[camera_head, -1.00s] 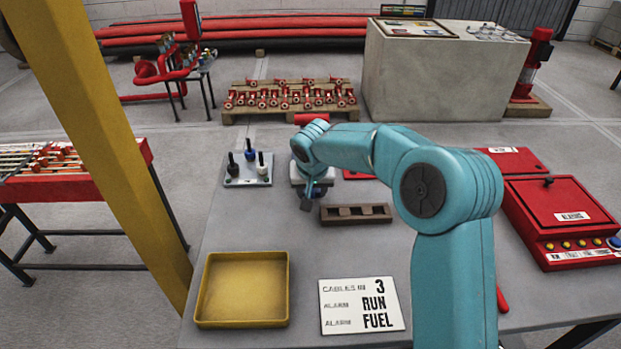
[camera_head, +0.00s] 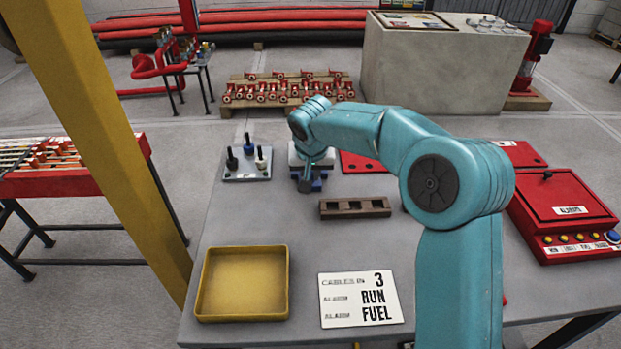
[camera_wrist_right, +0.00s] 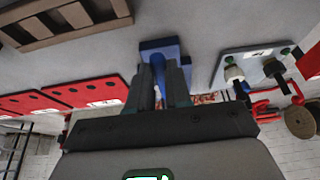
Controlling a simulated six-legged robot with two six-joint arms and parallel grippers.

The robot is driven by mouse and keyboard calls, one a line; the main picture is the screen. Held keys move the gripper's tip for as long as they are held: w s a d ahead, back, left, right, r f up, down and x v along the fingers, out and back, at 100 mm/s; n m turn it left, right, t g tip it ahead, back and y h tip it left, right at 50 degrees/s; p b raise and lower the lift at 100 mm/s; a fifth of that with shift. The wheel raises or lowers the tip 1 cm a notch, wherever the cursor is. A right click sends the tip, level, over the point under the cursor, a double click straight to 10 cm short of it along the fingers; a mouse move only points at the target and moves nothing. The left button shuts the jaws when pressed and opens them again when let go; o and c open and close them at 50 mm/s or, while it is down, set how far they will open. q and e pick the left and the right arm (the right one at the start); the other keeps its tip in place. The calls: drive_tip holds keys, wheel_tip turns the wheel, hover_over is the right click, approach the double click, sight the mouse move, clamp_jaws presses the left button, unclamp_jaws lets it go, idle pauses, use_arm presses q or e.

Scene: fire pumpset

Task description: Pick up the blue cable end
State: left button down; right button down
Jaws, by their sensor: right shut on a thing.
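My right gripper (camera_head: 306,185) is over the back part of the grey table, beside a blue block-like piece (camera_head: 319,182). In the right wrist view its two grey fingers (camera_wrist_right: 160,75) are shut on this blue piece (camera_wrist_right: 159,46). I cannot tell whether the piece is clear of the table. A pale plate (camera_head: 246,177) to the left bears three upright plugs: a black one (camera_head: 232,160), a blue one (camera_head: 249,145) and a white one (camera_head: 262,158). The plate also shows in the right wrist view (camera_wrist_right: 240,60). My left gripper is out of view.
A brown slotted block (camera_head: 355,207) lies in front of the gripper. A yellow tray (camera_head: 242,316) and a printed card (camera_head: 340,300) lie at the front. A red alarm box (camera_head: 562,205) stands right. A yellow post (camera_head: 95,130) rises at left.

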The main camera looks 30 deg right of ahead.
drive_tip(key=s+a+b, duration=0.1)
drive_tip(key=s+a, duration=0.2)
drive_tip(key=s, duration=0.2)
drive_tip(key=s+a+b, duration=0.1)
drive_tip(key=s+a, duration=0.2)
drive_tip(key=s, duration=0.2)
drive_tip(key=s+a+b, duration=0.1)
drive_tip(key=s+a, duration=0.2)
drive_tip(key=s, duration=0.2)
drive_tip(key=shift+f, duration=0.2)
